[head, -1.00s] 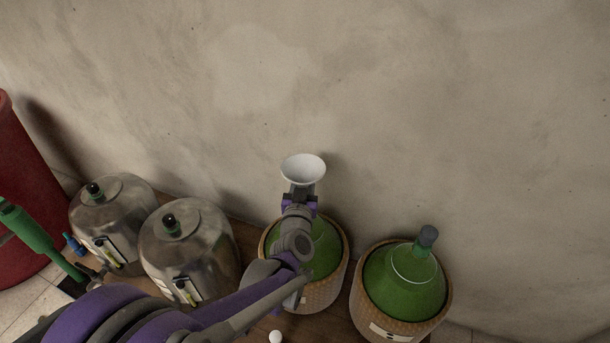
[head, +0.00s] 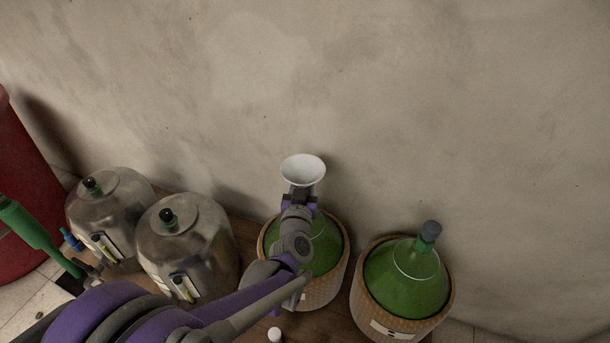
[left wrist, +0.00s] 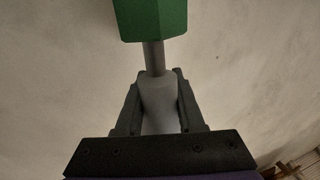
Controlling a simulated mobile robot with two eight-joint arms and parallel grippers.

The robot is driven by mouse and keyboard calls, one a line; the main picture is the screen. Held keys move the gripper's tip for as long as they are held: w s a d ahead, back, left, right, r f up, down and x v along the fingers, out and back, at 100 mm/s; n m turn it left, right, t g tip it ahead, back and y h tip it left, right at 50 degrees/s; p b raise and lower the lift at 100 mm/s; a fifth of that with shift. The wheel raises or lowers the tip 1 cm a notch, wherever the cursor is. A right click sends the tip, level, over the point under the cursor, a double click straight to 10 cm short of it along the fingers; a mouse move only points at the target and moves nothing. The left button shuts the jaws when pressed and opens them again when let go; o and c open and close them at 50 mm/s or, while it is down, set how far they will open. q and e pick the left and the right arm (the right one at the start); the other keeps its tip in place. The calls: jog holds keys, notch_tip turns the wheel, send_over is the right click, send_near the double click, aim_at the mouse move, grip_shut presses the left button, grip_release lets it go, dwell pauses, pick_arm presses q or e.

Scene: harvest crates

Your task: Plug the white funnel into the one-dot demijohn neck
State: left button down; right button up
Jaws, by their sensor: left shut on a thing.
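The white funnel (head: 303,169) is held mouth up at the end of my left arm, in front of the wall. In the left wrist view, the fingers (left wrist: 158,98) clasp a pale cylindrical part of the funnel (left wrist: 158,105). A thin grey stem meets a green faceted piece (left wrist: 150,18) there; I cannot tell whether it is a demijohn neck. The right demijohn (head: 405,278) has a dark stopper and a marked label. My right gripper is out of view.
Two steel vessels (head: 187,243) (head: 108,203) with dark caps stand left of the demijohns. A red barrel (head: 20,190) and a green bar (head: 25,230) are at the far left. A small white ball-like object (head: 275,335) lies low in the middle. The wall behind is bare.

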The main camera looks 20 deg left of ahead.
pick_arm(q)
jog(key=shift+f+b, duration=0.65)
jog(key=shift+f, duration=0.25)
jog(key=shift+c, duration=2.2)
grip_release()
jog(key=p+v, duration=0.1)
jog(key=v, duration=0.9)
jog(key=shift+s+d, duration=0.15)
jog(key=shift+s, duration=0.25)
jog(key=shift+d+r, duration=0.1)
jog(key=shift+r, duration=0.05)
